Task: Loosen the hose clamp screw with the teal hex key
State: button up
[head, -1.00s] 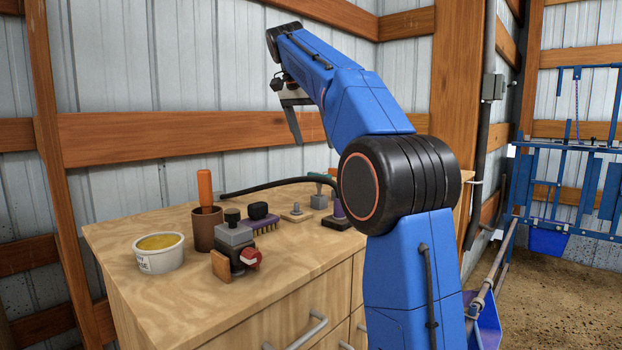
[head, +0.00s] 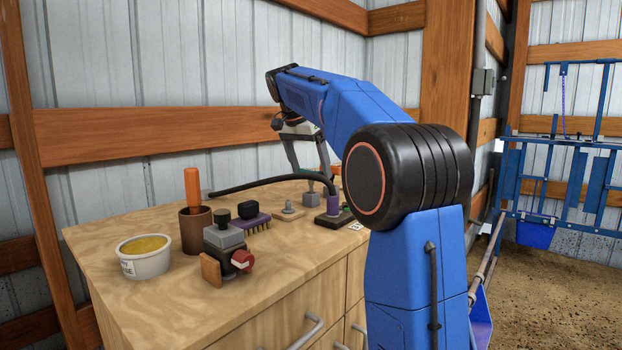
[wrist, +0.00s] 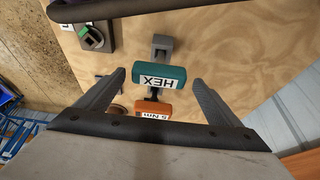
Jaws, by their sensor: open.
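The teal hex key (wrist: 159,76) shows its teal handle, marked HEX, in the wrist view. It appears to stand at a grey block (wrist: 161,44), which also shows in the head view (head: 311,198). My gripper (wrist: 156,79) is open, with one finger on each side of the handle and a visible gap at both sides. In the head view my gripper (head: 312,174) is over the back right of the bench top. A black hose (head: 262,184) arches to a purple piece (head: 333,206) on a dark base (head: 333,219). I cannot make out the clamp screw.
An orange handle marked 5 Nm (wrist: 153,108) lies close to the teal one. The front bench top (head: 165,305) is clear.

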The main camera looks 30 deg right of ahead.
aim_at(311, 188)
jog(key=shift+x, duration=2.9)
jog(key=shift+s+a, duration=0.15)
jog(key=shift+s, duration=0.05)
jog(key=c, duration=1.2)
